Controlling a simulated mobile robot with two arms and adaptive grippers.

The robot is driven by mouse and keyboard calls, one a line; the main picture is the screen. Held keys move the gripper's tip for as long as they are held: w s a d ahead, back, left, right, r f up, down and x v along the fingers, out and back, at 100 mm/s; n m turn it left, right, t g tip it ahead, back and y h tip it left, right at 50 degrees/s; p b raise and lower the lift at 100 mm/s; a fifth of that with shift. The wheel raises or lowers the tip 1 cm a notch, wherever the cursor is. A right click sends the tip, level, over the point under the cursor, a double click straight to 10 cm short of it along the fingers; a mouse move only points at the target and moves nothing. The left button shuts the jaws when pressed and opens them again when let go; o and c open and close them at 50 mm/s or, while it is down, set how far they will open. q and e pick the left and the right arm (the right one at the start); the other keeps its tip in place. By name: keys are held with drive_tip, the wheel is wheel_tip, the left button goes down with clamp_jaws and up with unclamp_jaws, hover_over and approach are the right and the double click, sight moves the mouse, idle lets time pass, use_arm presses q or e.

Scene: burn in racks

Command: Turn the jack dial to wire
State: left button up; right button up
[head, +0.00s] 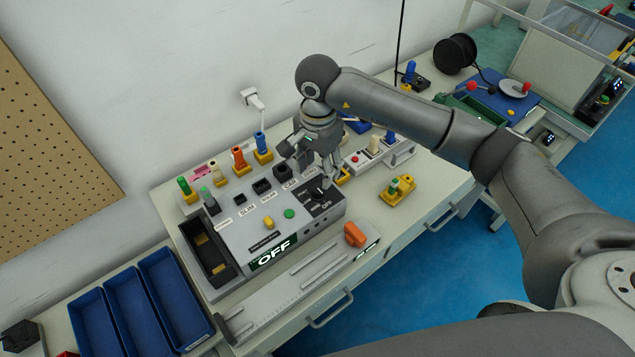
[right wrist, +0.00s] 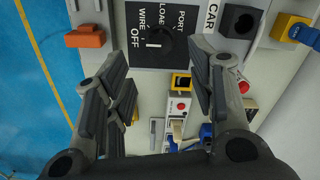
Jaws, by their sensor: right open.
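The jack dial (head: 319,194) is a black round knob on a black panel at the right end of the grey test box (head: 243,231). In the right wrist view the dial (right wrist: 165,46) has labels including WIRE, LOAD, PORT and OFF, and a short white mark on the OFF side. My right gripper (head: 310,172) is open and empty, above the dial end of the box. In the wrist view its fingertips (right wrist: 162,54) are apart to either side of the dial; contact is not visible. My left gripper is not in view.
Coloured plugs (head: 239,158) stand behind the box. An orange handle (head: 354,234) is in front, and a yellow holder (head: 397,191) with a green part lies right of it. Blue bins (head: 170,300) stand at left. Bare bench top shows around the yellow holder.

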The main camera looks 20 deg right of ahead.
sight(318, 189)
wheel_tip(318, 189, down, 8)
drive_tip(key=shift+r+p, duration=0.25)
drive_tip(key=shift+p, duration=0.65)
drive_tip(key=c, duration=1)
drive_tip(key=shift+f+m+b, duration=0.15)
drive_tip(key=shift+m+b, duration=0.45)
drive_tip(key=shift+b, duration=0.1)
drive_tip(key=m+b, duration=0.2)
drive_tip(key=m, duration=0.1)
drive_tip(key=shift+b, duration=0.4)
drive_tip(key=shift+m+b, duration=1.55)
drive_tip(key=shift+m, duration=0.75)
drive_tip(key=shift+r, duration=0.2)
drive_tip(key=o, duration=1)
